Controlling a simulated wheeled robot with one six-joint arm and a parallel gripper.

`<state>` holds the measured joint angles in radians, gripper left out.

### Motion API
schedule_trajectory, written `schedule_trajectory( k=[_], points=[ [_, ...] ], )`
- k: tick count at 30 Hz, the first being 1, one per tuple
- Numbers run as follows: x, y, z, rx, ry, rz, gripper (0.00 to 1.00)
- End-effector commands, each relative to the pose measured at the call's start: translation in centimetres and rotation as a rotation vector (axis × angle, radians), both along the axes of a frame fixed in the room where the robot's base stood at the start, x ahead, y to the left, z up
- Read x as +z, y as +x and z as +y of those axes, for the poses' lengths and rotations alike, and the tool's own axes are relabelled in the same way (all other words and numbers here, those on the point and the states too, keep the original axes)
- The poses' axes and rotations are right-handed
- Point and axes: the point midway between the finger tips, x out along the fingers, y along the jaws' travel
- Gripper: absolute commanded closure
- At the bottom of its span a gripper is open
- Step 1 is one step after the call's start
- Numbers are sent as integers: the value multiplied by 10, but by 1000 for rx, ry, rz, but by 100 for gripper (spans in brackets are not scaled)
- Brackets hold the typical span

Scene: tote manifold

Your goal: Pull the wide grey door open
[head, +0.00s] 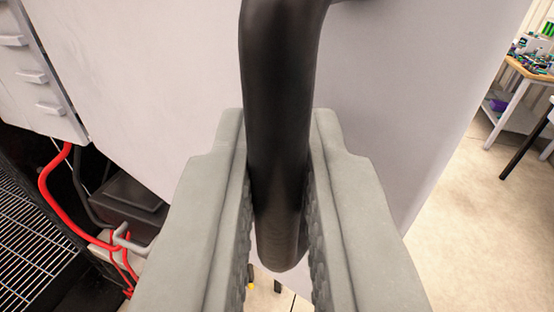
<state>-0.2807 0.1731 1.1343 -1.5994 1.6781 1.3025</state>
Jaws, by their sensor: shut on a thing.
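The wide grey door (150,85) is a flat, pale panel that fills the upper middle of the head view. A thick, black, bent bar handle (283,60) stands out in front of it. My gripper (279,125) is shut on the handle, with one grey finger on each side of the bar. The handle's lower end shows between the fingers. The fingers and handle hide part of the door. Its right edge slants down beside open floor; how far the door is open, I cannot tell.
At the lower left are a red cable (50,195), a dark box (128,192) and a metal grille (35,250). A louvred panel (35,75) is at the upper left. Pale floor (465,240) is clear at the right. A cluttered table (530,68) stands far right.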

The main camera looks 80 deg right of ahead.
Motion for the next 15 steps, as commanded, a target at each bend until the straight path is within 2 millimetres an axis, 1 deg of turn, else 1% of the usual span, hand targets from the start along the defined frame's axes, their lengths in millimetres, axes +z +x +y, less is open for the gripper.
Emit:
schedule_trajectory(
  k=[10,11,12,13,15],
  points=[
    [2,0,0,1,-2,-2,100],
    [2,0,0,1,-2,-2,82],
    [2,0,0,1,-2,-2,74],
    [1,0,0,1,-2,-1,71],
    [1,0,0,1,-1,-1,71]
  ],
)
